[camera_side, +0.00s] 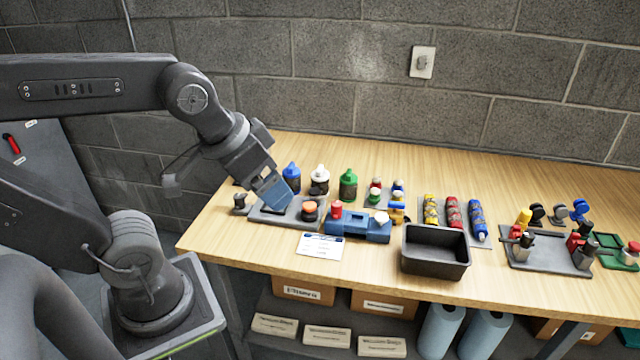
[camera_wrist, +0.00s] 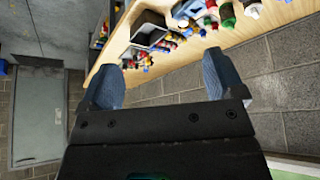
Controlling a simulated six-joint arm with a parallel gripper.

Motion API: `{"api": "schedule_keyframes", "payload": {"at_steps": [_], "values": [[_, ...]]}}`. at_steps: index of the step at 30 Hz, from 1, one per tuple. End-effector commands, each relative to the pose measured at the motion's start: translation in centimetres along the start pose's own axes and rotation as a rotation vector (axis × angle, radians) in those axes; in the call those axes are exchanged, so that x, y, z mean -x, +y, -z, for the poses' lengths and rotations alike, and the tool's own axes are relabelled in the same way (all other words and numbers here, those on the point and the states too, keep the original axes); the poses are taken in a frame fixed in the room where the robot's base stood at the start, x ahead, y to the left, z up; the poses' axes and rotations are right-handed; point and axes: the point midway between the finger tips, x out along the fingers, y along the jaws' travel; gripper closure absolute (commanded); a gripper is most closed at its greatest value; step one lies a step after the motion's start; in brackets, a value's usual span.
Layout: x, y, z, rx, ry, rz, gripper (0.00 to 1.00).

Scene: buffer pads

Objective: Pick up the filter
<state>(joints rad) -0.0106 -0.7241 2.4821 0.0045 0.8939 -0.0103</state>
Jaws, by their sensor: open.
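My gripper (camera_side: 279,203) has blue fingers and is open, tilted down at the left end of the wooden bench. In the side view it overlaps a grey tray (camera_side: 262,215); I cannot tell its height above it. In the wrist view my gripper (camera_wrist: 161,66) has its two fingers wide apart with nothing between them. No part is clearly marked as the filter, so I cannot tell which it is. Near the gripper are a dark jar with an orange top (camera_side: 310,210) and a small grey knob-like part (camera_side: 240,203). The fingers hide part of the tray.
Blue (camera_side: 291,175), white (camera_side: 319,177) and green (camera_side: 348,184) capped bottles stand behind the tray. A blue block (camera_side: 366,231), an empty black bin (camera_side: 435,252) and a tool tray (camera_side: 545,255) lie to the right. The bench (camera_side: 430,160) is bare at the back.

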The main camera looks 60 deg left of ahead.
Motion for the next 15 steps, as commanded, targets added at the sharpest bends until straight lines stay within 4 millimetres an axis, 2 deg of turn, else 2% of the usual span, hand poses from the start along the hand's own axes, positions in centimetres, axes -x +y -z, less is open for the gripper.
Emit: {"api": "schedule_keyframes", "payload": {"at_steps": [5, 8, 12, 15], "values": [[-1.8, -2.3, 4.6, 0.111, -0.027, 0.058, 0.12], [-3.8, -4.7, 8.0, 0.201, -0.04, 0.103, 0.12], [-7.5, -8.8, 12.2, 0.325, -0.055, 0.164, 0.12], [-10.7, -12.2, 14.5, 0.411, -0.066, 0.206, 0.12]]}}
